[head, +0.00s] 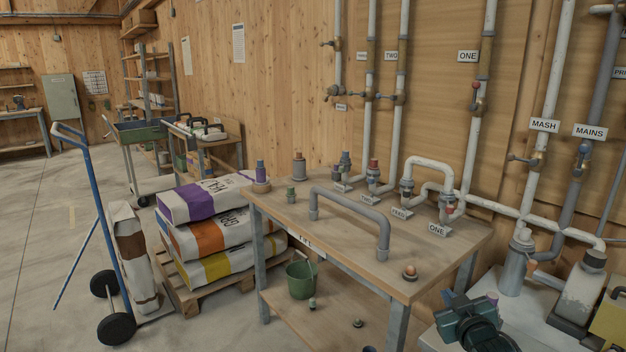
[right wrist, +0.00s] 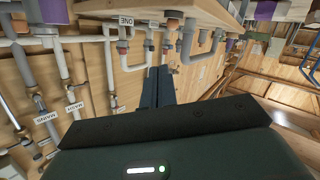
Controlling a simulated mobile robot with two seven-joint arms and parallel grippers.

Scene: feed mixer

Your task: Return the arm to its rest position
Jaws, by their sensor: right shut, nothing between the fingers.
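My right gripper (head: 468,318) shows at the lower right of the head view, dark green and black, beside the right end of the wooden workbench (head: 340,236). In the right wrist view its two dark fingers (right wrist: 158,75) lie together, with nothing between them. The right forearm is mostly out of the picture. My left gripper is in neither view.
A grey U-shaped pipe (head: 352,201) and several pipe fittings stand on the bench. Wall pipes with a MASH sign (head: 544,125) run close behind my right gripper. A green bucket (head: 301,279) stands below. Concrete floor (head: 45,225) is open at left, past a blue hand truck (head: 90,210).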

